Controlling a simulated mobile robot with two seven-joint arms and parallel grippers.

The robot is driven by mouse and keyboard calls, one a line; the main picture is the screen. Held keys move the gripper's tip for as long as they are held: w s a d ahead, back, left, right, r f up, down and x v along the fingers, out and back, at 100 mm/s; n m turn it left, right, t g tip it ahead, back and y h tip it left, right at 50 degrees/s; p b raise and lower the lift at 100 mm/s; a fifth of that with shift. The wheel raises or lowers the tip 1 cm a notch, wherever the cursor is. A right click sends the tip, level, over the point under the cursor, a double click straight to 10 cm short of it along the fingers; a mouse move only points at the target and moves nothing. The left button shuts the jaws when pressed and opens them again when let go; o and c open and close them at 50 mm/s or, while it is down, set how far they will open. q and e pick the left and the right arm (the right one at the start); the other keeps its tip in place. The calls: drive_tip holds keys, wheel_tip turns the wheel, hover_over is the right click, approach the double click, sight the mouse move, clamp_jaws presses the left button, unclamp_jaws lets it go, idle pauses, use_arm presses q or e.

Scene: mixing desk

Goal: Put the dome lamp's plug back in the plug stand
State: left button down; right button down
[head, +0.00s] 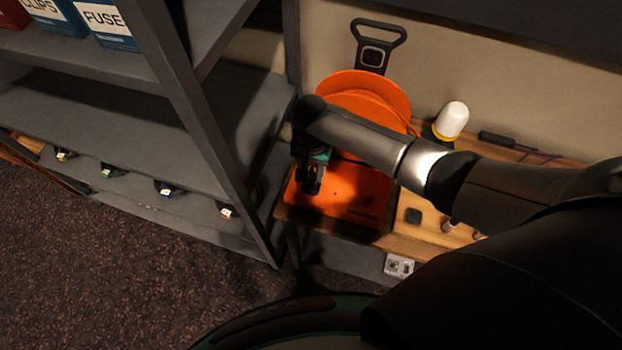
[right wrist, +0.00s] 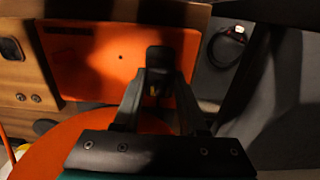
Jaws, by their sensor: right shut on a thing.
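My right gripper (head: 312,184) is low over an orange flat panel (head: 367,190) on the wooden desk. A white dome-topped object with a yellow band (head: 452,119) stands on the desk, perhaps the lamp. No plug stand is clearly recognisable. My left gripper is out of view.
A large round orange piece (head: 375,91) stands behind my arm, beside a black handled device (head: 375,50). A grey shelf unit (head: 188,85) is close on the left, with several tagged dark plugs (head: 228,211) low down. A socket plate (head: 398,265) is below the desk edge.

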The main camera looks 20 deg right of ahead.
drive_tip(key=shift+r+p, duration=0.4)
drive_tip(key=shift+r, duration=0.55)
